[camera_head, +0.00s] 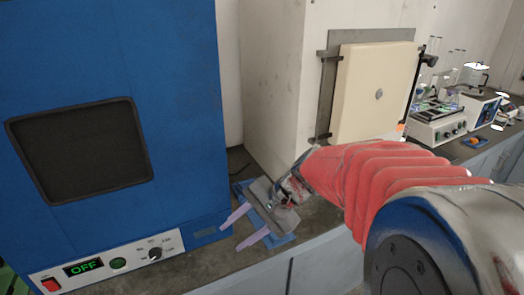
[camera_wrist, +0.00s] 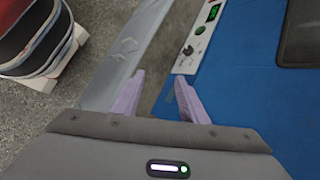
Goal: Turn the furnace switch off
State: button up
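A blue furnace-like cabinet (camera_head: 185,120) with a dark window stands at the left in the head view. Its white front panel (camera_head: 205,243) carries a red switch (camera_head: 50,285), a green display (camera_head: 83,267) reading OFF, a green button (camera_head: 117,263) and a black knob (camera_head: 155,254). The switch's position is too small to tell. My gripper (camera_head: 234,234) is open and empty, its two pale purple fingers apart, right of the panel.
A white unit with a cream door (camera_head: 372,95) stands behind my arm. Lab instruments (camera_head: 437,127) line the bench at right.

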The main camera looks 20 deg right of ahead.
jog(key=w+d+f+m+t+y, duration=0.15)
jog(key=w+d+m+t, duration=0.35)
jog(key=d, duration=0.5)
jog(key=w+d+f+m+t, duration=0.3)
jog(key=w+d+m, duration=0.45)
jog(key=d, duration=0.25)
jog(key=s+d+f+m+t+h, duration=0.1)
jog(key=d+f+m+t+h, duration=0.1)
jog(key=d, duration=0.6)
jog(key=s+d+f+m+t+h, duration=0.1)
jog(key=d+f+m+t+h, duration=0.1)
jog(key=d, duration=0.6)
jog(key=s+d+f+m+t+h, duration=0.1)
jog(key=d+f+m+t+h, duration=0.1)
jog(key=d+f+m+h, duration=0.2)
jog(key=shift+s+d+f+m, duration=0.1)
jog(key=shift+d+f+m, duration=0.15)
jog(key=shift+d+m, duration=0.4)
jog(key=shift+d+f+m, duration=0.3)
jog(key=shift+d+m, duration=0.3)
jog(key=shift+d, duration=0.1)
jog(key=shift+s+d+f+m, duration=0.1)
jog(key=shift+d+f+m, duration=0.15)
jog(key=shift+d+m, duration=0.4)
jog(key=w, duration=1.4)
jog(key=shift+a, duration=0.3)
jog(key=shift+c, duration=0.4)
